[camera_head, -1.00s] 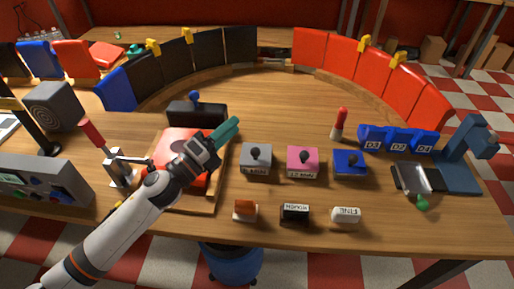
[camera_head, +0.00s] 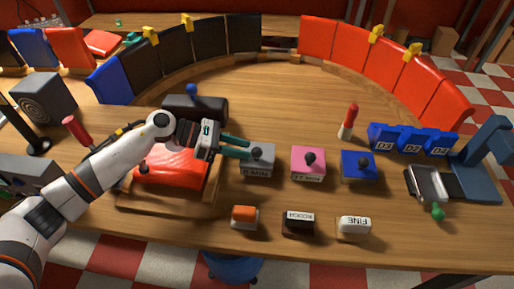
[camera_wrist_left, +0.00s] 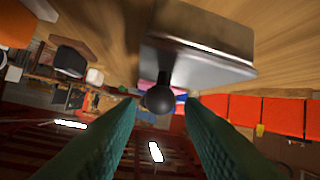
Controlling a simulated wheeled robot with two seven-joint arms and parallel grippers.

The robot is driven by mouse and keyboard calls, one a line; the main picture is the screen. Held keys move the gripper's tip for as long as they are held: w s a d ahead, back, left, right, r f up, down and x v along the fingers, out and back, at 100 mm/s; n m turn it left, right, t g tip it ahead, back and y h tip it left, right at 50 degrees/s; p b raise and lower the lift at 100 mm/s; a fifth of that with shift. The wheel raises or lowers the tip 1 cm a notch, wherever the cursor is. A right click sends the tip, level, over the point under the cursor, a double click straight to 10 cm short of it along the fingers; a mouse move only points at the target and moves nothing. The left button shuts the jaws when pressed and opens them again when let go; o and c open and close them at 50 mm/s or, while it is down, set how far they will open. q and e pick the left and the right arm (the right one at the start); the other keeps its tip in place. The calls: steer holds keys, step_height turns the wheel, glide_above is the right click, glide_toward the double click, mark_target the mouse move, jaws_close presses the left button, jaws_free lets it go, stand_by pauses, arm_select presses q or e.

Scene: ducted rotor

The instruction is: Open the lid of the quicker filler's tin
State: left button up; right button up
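The grey tin (camera_head: 257,164) stands on the table with a dark knob on its lid and a "MIN" label whose number is hard to read. It also shows in the wrist view (camera_wrist_left: 205,40). The pink tin (camera_head: 308,164), also labelled in minutes, and the blue tin (camera_head: 358,168) stand to its right; both are closed. My left gripper (camera_head: 246,147) has reached the grey tin's knob from the left. In the wrist view its green fingers (camera_wrist_left: 160,112) are apart, with the knob (camera_wrist_left: 159,98) between them and a gap on each side. The grey lid looks closed. My right gripper is not in view.
A red pad on a wooden tray (camera_head: 160,205) lies under my left arm. In front of the tins stand an orange-topped block (camera_head: 244,216), a black block (camera_head: 298,222) and a white "FINE" block (camera_head: 354,227). Blue numbered blocks (camera_head: 412,140) and a metal tray (camera_head: 427,184) are at the right.

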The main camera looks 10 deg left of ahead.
mark_target(257, 152)
arm_select(q)
steer(key=x, duration=0.5)
steer(key=shift+p, duration=0.4)
jaws_close()
